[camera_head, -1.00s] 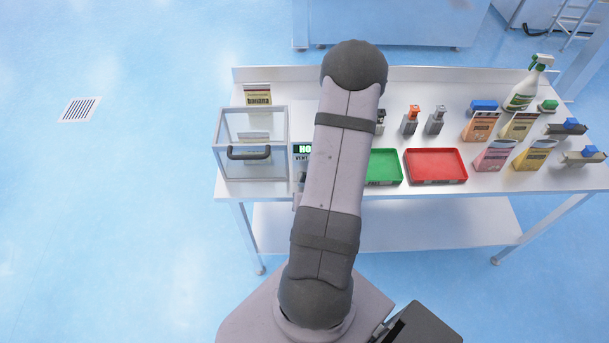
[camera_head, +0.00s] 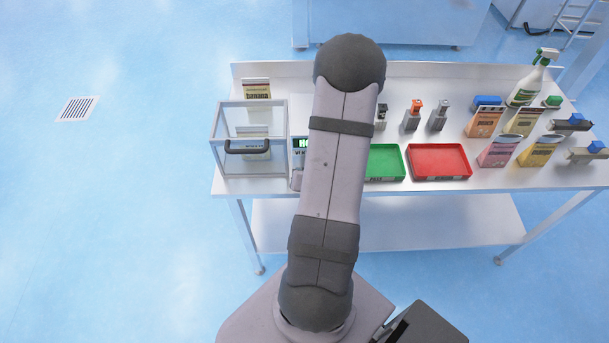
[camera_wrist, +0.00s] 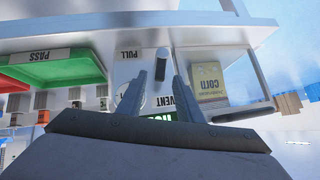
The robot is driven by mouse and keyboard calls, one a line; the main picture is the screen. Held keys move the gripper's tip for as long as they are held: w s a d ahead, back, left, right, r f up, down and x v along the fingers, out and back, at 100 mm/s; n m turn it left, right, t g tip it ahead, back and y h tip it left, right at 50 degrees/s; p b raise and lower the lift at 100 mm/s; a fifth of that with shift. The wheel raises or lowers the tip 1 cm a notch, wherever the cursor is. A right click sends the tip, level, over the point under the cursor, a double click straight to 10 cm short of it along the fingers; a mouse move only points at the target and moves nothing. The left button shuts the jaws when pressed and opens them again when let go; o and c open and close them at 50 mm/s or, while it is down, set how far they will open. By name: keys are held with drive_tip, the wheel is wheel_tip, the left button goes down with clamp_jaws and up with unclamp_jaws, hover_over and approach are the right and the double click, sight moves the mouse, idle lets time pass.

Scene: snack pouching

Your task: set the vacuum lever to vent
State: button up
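The vacuum lever (camera_wrist: 162,64) is a small light-and-dark handle on the panel beside the clear chamber. The lever's exact setting is unclear. In the head view my arm hides the lever and most of the gripper. The green display (camera_head: 303,143) shows partly beside the arm.
The clear chamber (camera_head: 215,150) with a dark handle stands left of the panel; a corn pouch (camera_wrist: 209,85) shows in it. Green (camera_head: 385,180) and red (camera_head: 440,178) trays lie to the right. Several pouches, stamps and a spray bottle (camera_head: 525,88) stand farther right.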

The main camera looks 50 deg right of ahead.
drive_tip(key=shift+b+x, duration=1.6)
drive_tip(key=shift+b, duration=1.35)
drive_tip(key=shift+w+d+f, duration=0.1)
drive_tip(key=shift+w+f, duration=0.15)
drive_tip(key=shift+w+d+f+p, duration=0.3)
drive_tip(key=shift+w+f+p, duration=0.05)
drive_tip(key=shift+w+f, duration=0.15)
drive_tip(key=shift+s, duration=0.1)
clamp_jaws()
